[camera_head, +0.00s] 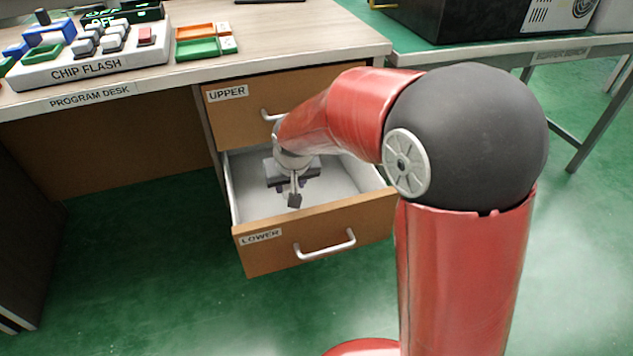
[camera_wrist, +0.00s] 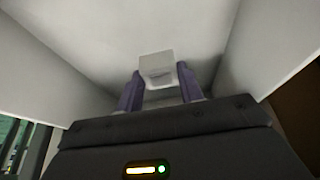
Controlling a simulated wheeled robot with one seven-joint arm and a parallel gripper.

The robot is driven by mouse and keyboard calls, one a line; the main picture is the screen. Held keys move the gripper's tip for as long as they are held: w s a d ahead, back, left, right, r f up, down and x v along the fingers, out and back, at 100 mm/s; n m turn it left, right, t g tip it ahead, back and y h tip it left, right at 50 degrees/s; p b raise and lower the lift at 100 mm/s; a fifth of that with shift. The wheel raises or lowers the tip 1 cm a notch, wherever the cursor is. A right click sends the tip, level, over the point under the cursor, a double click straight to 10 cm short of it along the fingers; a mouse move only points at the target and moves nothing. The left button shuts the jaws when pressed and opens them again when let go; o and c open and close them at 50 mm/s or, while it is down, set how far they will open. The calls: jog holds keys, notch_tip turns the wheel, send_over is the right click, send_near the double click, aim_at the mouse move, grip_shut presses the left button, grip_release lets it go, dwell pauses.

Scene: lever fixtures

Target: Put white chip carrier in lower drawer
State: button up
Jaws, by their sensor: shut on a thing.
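The lower drawer (camera_head: 318,229), marked LOWER, is pulled open, with white inner walls. My gripper (camera_head: 294,191) reaches down into it, near its back part. In the wrist view my gripper (camera_wrist: 160,92) is shut on a small white block, which I take as the white chip carrier (camera_wrist: 157,66), held between the two purple fingers. The white drawer floor and walls surround it there. I cannot tell whether the carrier touches the floor. In the head view the carrier is hidden by my wrist and gripper.
The upper drawer (camera_head: 232,113) is closed above. The desk (camera_head: 300,40) holds a CHIP FLASH fixture (camera_head: 95,65) and orange and green trays (camera_head: 198,47) at the left. A second table (camera_head: 470,52) with a black machine (camera_head: 470,15) stands at the right.

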send_over(318, 188)
jog(key=s, duration=0.1)
jog(key=shift+s+d+f, duration=0.2)
jog(key=shift+d+f, duration=0.1)
jog(key=shift+f, duration=0.4)
jog(key=shift+f+b, duration=0.6)
jog(key=shift+f, duration=2.2)
jog(key=shift+f, duration=0.2)
jog(key=o, duration=1)
jog(key=shift+r, duration=0.1)
jog(key=shift+o, duration=0.2)
